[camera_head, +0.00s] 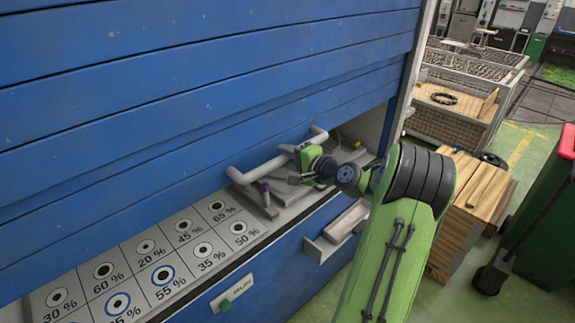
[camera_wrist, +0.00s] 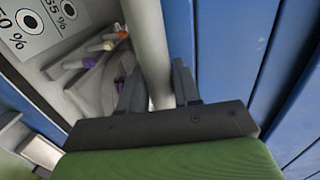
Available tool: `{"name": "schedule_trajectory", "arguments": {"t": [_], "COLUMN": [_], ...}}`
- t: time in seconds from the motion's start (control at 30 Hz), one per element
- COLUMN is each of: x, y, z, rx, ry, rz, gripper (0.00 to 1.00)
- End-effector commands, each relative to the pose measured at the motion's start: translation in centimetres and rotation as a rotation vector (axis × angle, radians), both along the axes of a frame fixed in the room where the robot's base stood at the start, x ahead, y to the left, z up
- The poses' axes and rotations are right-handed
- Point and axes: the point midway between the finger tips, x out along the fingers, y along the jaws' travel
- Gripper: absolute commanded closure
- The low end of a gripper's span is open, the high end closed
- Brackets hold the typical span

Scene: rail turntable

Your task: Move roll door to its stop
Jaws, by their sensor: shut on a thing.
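The blue slatted roll door (camera_head: 200,90) fills the left and top of the head view, and also shows at the right in the wrist view (camera_wrist: 235,50). Its lower edge hangs above a grey counter, with a gap below it at the right. A grey bar handle (camera_head: 262,168) is fixed along the door's lower part. My gripper (camera_head: 303,156) is shut on this handle. In the wrist view the handle (camera_wrist: 149,45) runs between my two dark fingers (camera_wrist: 160,88). The head view partly hides the fingertips.
The counter carries a panel of percentage-labelled round marks (camera_head: 150,260). Tools with purple (camera_wrist: 90,62) and orange ends lie near the handle. An open drawer (camera_head: 340,228) juts out below. Wooden boxes (camera_head: 470,200), wire crates (camera_head: 450,100) and a green-and-red bin (camera_head: 545,220) stand at the right.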

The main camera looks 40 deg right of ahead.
Motion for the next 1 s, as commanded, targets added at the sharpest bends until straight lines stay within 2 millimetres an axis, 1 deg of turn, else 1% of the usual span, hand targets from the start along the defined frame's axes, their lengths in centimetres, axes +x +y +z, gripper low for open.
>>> {"name": "schedule_trajectory", "arguments": {"t": [0.03, 0.1, 0.2, 0.33, 0.4, 0.53, 0.97, 1.0], "x": [0.1, 0.1, 0.1, 0.0, 0.0, 0.0, 0.0, 0.0], "y": [0.0, 0.0, 0.0, 0.0, 0.0, 0.0, -0.1, -0.1], "z": [3.0, 4.8, 6.9, 8.8, 9.5, 10.2, 10.2, 10.2], "rx": [-0.006, -0.006, -0.006, -0.004, -0.005, -0.004, -0.002, -0.002], "ry": [-0.007, -0.007, -0.007, -0.005, -0.005, -0.004, -0.002, -0.002], "rz": [0.000, -0.001, -0.001, -0.001, -0.001, -0.001, -0.002, -0.002], "gripper": [1.00, 1.00, 1.00, 1.00, 1.00, 1.00, 1.00, 0.63]}}
